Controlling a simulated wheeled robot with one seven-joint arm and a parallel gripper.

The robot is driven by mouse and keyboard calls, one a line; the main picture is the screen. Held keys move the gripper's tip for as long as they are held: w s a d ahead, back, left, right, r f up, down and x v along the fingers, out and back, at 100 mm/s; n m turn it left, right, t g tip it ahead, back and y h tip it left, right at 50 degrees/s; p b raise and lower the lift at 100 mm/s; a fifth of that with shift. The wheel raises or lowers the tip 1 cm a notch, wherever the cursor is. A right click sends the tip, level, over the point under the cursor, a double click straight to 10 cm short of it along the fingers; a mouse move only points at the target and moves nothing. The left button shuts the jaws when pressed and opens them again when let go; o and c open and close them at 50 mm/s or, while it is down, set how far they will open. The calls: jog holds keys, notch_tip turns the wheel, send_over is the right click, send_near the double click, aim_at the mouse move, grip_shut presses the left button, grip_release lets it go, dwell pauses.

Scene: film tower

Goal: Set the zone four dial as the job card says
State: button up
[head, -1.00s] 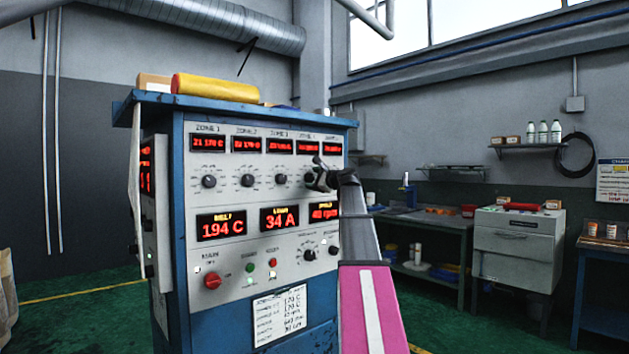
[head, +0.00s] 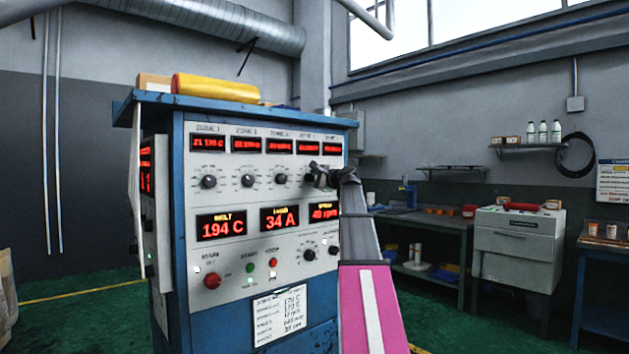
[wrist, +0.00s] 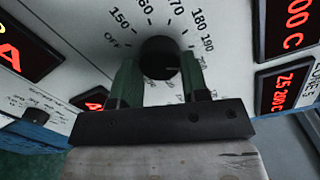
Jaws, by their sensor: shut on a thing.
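The zone four dial is a round black knob (wrist: 160,58) on the white panel, with a printed scale around it: OFF, 150, then values up to 190 and beyond. In the wrist view my gripper (wrist: 160,75) has its two green fingers on either side of the knob, shut on it. The knob's pointer is too dark to read. In the head view my gripper (head: 315,175) is at the fourth knob of the upper row and hides most of it. The job card (head: 280,317) is fixed low on the cabinet; its lines are too small to read surely.
The blue control cabinet (head: 235,345) carries several red displays and other knobs close to my gripper. A yellow roll (head: 215,88) lies on its top. A workbench (head: 440,235) and a grey machine (head: 518,245) stand at the right. Green floor lies between.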

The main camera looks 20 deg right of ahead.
jog(key=n, duration=0.7)
jog(key=shift+a+h, duration=0.1)
jog(key=shift+h, duration=0.2)
jog(key=n, duration=0.3)
jog(key=shift+n, duration=0.3)
jog(key=shift+n+h, duration=0.4)
jog(key=shift+n, duration=1.4)
jog(key=o, duration=0.9)
jog(key=shift+s, duration=0.15)
jog(key=v, duration=1)
jog(key=shift+s, duration=0.3)
